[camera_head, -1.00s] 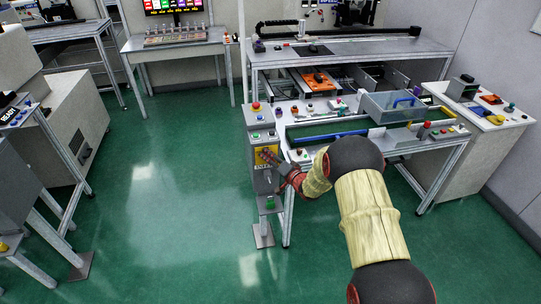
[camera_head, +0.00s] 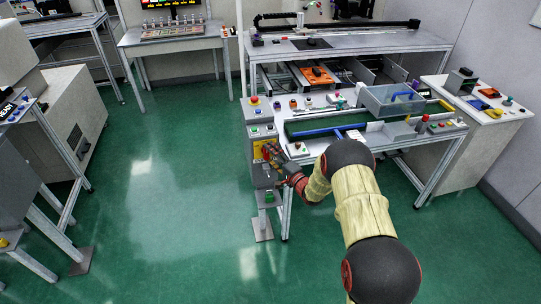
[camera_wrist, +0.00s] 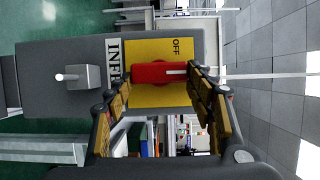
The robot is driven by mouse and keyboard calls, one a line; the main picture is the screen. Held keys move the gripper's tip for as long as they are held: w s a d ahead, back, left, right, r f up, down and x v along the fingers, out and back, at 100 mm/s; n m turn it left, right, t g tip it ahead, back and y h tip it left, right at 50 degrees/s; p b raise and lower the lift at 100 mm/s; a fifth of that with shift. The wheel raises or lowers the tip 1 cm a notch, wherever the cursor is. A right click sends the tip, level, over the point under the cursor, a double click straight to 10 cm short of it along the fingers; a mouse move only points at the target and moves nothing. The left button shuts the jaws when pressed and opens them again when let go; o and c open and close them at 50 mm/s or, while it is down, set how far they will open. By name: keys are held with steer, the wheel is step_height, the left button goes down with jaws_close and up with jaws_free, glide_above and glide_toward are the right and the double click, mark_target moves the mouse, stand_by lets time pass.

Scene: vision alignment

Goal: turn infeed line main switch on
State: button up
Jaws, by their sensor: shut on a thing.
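The switch box (camera_head: 254,132) is a grey post-mounted panel left of the front bench. It carries a yellow plate (camera_wrist: 148,95), which also shows in the head view (camera_head: 257,147). The main switch's red handle (camera_wrist: 150,73) lies across this plate, with "OFF" printed beside it and a partly covered "INF..." label on the other side. My gripper (camera_wrist: 160,78) has one finger at each end of the red handle and is shut on it. In the head view my gripper (camera_head: 270,152) reaches the plate from the right and hides part of it.
The bench (camera_head: 300,155) with a clear bin (camera_head: 385,100) stands close on the right. The green floor to the left is clear.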

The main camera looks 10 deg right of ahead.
stand_by(0.4)
steer(key=o, duration=1.2)
steer(key=shift+c, duration=0.2)
steer(key=v, duration=1.2)
steer(key=shift+f, duration=0.1)
